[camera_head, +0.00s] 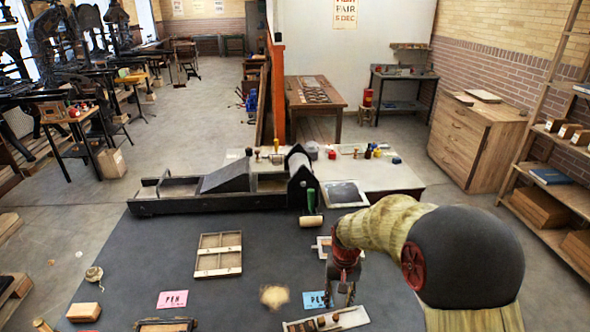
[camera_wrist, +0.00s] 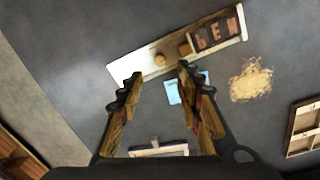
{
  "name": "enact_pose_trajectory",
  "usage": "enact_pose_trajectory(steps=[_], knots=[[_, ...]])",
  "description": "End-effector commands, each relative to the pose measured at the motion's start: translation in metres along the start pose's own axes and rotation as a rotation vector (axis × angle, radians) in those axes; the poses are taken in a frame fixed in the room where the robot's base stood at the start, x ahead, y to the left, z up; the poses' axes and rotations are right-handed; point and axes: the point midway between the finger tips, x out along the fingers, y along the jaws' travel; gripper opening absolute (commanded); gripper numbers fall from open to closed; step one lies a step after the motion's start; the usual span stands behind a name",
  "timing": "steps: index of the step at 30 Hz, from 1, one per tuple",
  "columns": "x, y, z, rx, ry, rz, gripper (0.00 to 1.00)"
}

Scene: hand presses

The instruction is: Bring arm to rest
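My gripper (camera_head: 339,292) hangs above the dark table (camera_head: 135,250) at the end of my arm, on the right of the head view. In the wrist view my gripper (camera_wrist: 159,78) has its two fingers spread apart with nothing held between them. Below and beyond the fingertips lies a pale tray (camera_wrist: 150,58) holding dark letter blocks (camera_wrist: 217,34), a small block and a round knob. The tray also shows at the front edge of the head view (camera_head: 352,317). A blue card (camera_head: 314,299) lies beside my gripper, partly hidden.
A tan fuzzy pile (camera_head: 274,297), a pink card (camera_head: 173,299), a wooden frame (camera_head: 219,262) and a wooden block (camera_head: 83,312) lie on the table. A long black press (camera_head: 215,200) and a roller (camera_head: 310,221) stand along its back. Bare table shows around the frame.

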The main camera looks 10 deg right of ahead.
Motion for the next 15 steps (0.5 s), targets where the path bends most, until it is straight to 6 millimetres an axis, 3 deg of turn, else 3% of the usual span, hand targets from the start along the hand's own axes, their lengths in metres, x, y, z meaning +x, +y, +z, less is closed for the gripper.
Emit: enact_pose_trajectory(steps=[2,5,15], knots=[[0.002,0.002,0.006,-0.031,-0.017,0.004,0.35],[0.01,0.008,0.031,-0.065,-0.066,0.014,0.35],[-0.059,0.028,0.11,-0.176,-0.02,0.003,0.35]])
